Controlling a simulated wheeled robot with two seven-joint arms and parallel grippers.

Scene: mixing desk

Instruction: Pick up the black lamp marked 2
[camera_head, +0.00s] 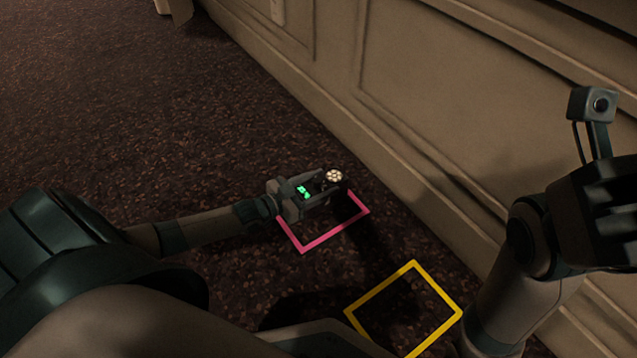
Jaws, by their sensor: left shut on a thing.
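A small dark lamp (334,176) with a lit, pale round face of several spots is in the middle of the head view. My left gripper (325,189) reaches in from the left and is shut on this lamp. The number 2 cannot be read on it, and part of its body is hidden by the fingers. My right gripper (606,212) is at the right edge, close to the camera, dark and partly cut off. Its jaw opening cannot be made out.
A pink square outline (327,239) lies on the dark speckled carpet just below the lamp. A yellow square outline (438,287) lies nearer, to the right. A panelled wall (430,85) runs diagonally along the right. The carpet at upper left is clear.

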